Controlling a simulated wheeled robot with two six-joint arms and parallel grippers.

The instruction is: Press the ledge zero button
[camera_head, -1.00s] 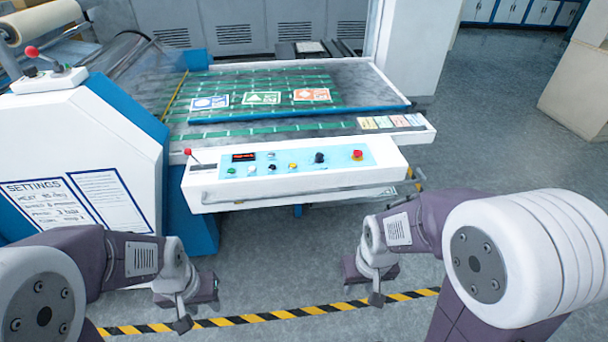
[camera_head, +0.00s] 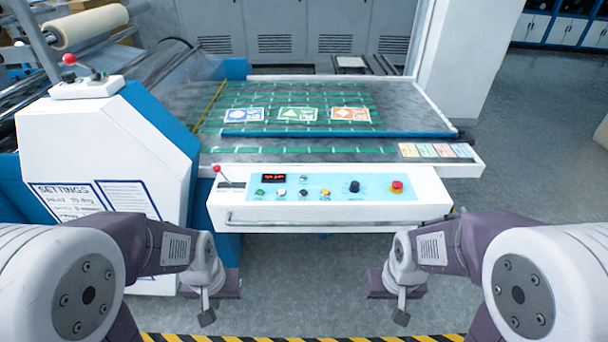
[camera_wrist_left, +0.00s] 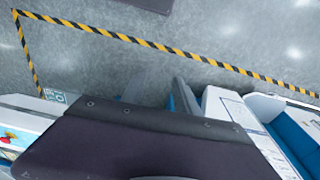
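The white control ledge (camera_head: 335,208) on the front of the machine carries a light-blue panel. The labels are too small to read, so I cannot tell which is zero. My left gripper (camera_head: 208,306) and right gripper (camera_head: 402,306) hang below and in front of the ledge, touching no button. Their finger gaps are not clear.
A silver rail (camera_head: 330,222) runs along the ledge front. A red-knobbed lever (camera_head: 217,169) stands at its left end. The white machine housing (camera_head: 90,150) with settings sheets is left. Printed cards (camera_head: 296,114) lie on the bed. Floor is clear at right, with a striped line (camera_head: 300,338).

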